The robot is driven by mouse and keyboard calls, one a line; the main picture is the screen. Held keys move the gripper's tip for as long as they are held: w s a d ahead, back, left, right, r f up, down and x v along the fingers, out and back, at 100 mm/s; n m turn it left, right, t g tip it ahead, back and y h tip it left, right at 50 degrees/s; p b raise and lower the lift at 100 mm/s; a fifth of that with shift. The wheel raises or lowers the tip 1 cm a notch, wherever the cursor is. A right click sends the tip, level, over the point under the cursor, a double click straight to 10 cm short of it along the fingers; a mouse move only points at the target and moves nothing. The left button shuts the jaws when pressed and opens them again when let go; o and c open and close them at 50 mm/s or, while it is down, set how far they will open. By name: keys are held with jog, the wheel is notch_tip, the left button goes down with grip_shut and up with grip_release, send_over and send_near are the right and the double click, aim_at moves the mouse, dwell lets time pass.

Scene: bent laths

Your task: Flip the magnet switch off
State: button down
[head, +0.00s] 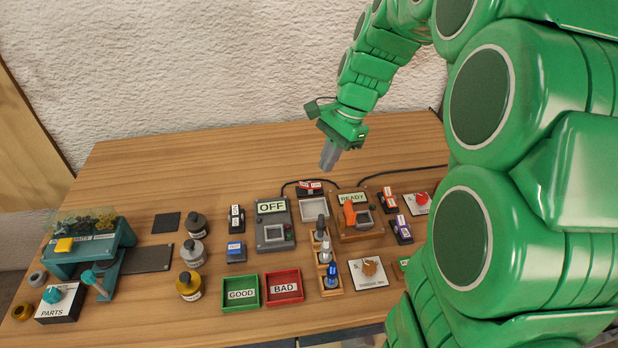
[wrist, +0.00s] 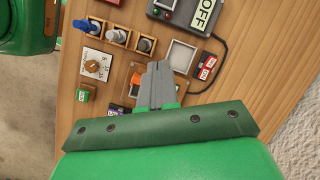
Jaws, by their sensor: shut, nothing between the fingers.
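Several small rocker switches with labels too small to read stand on the table, and I cannot tell which is the magnet switch. In the head view they are a black-and-white one (head: 236,218), a blue one (head: 235,251), a red one (head: 310,188) at the back, another red one (head: 387,200) and a purple one (head: 402,230). The back red one also shows in the wrist view (wrist: 205,68). My gripper (head: 326,166) is shut and empty above the table's back part, above and right of that red switch in the picture. Its fingers (wrist: 158,72) hide part of the orange-handled station.
A grey box reading OFF (head: 275,233) and a wooden box reading READY (head: 355,222) flank a pale tray (head: 315,209). Green GOOD (head: 241,306) and red BAD (head: 285,301) trays lie in front. Bottles (head: 190,286) and a teal machine (head: 110,251) stand left. Cables run behind.

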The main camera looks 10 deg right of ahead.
aim_at(305, 185)
jog(key=w+d+f+m, duration=0.2)
jog(key=w+m, duration=0.1)
jog(key=w, duration=0.3)
jog(key=w+d+f+m+t+y, duration=0.1)
jog(key=w+d+f+m, duration=0.1)
jog(key=w, duration=0.5)
jog(key=shift+f+m+y, duration=0.3)
jog(key=shift+f+m, duration=0.05)
jog(key=shift+m, duration=0.15)
jog(key=x, duration=1.4)
jog(key=shift+a+f+h, duration=0.2)
jog(key=shift+a+h, duration=0.05)
jog(key=shift+h, duration=0.15)
jog(key=shift+d, duration=0.1)
jog(key=shift+d, duration=0.7)
jog(key=d+v, duration=0.1)
jog(key=v, duration=1.3)
